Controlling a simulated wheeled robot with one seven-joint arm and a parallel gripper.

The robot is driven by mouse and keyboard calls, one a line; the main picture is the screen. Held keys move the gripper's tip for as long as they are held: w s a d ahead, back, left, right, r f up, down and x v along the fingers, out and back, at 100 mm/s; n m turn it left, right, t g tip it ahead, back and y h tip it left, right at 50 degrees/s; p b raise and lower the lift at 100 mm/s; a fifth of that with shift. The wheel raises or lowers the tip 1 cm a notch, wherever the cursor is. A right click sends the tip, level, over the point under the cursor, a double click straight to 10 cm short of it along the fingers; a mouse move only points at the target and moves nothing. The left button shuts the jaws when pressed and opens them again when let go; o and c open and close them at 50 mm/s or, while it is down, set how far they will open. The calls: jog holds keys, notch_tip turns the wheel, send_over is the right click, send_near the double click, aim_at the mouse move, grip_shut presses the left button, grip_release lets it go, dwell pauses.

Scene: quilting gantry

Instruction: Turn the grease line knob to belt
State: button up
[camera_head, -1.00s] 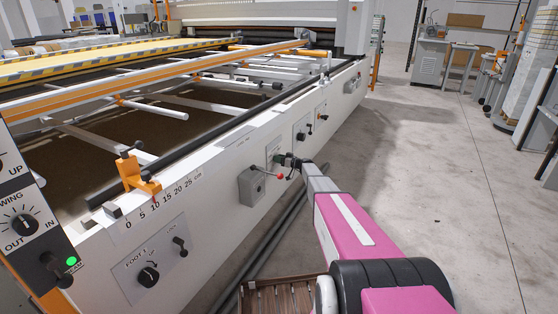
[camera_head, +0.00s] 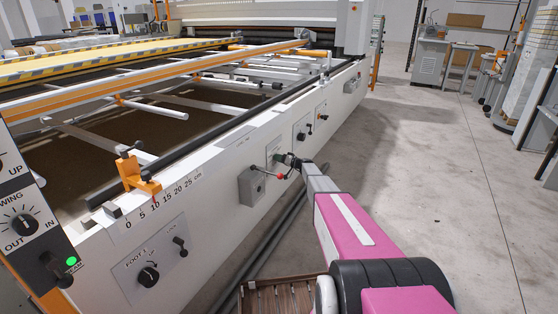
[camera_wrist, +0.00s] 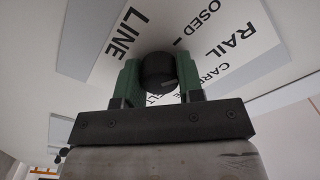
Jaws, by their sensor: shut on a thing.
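The grease line knob (camera_wrist: 159,70) is a round black knob on a white label plate in the wrist view. The plate carries the words LINE, CLOSED and RAIL, with partly hidden words that look like CARR... and ...ELT below. A faint pale mark shows on the knob's lower right, toward the partly hidden words; its exact setting is hard to tell. My gripper (camera_wrist: 158,76) has its green fingers shut on the knob from both sides. In the head view my gripper (camera_head: 289,159) is at the machine's white side panel, and the knob is hidden there.
A grey box (camera_head: 251,187) and a red-tipped lever (camera_head: 279,174) sit just left of my gripper. Another knob panel (camera_head: 304,126) is farther along the side panel. Dark pipes (camera_head: 277,238) run along the floor below. The floor to the right (camera_head: 430,190) is clear.

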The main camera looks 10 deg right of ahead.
jog(key=m, duration=0.5)
jog(key=shift+m, duration=0.3)
jog(key=m, duration=0.5)
jog(key=shift+f, duration=0.15)
jog(key=m, duration=0.5)
jog(key=shift+m, duration=0.4)
jog(key=m, duration=0.5)
jog(key=shift+f, duration=0.1)
jog(key=shift+m, duration=0.3)
jog(key=o, duration=0.9)
jog(key=shift+s+d, duration=0.1)
jog(key=shift+d, duration=0.05)
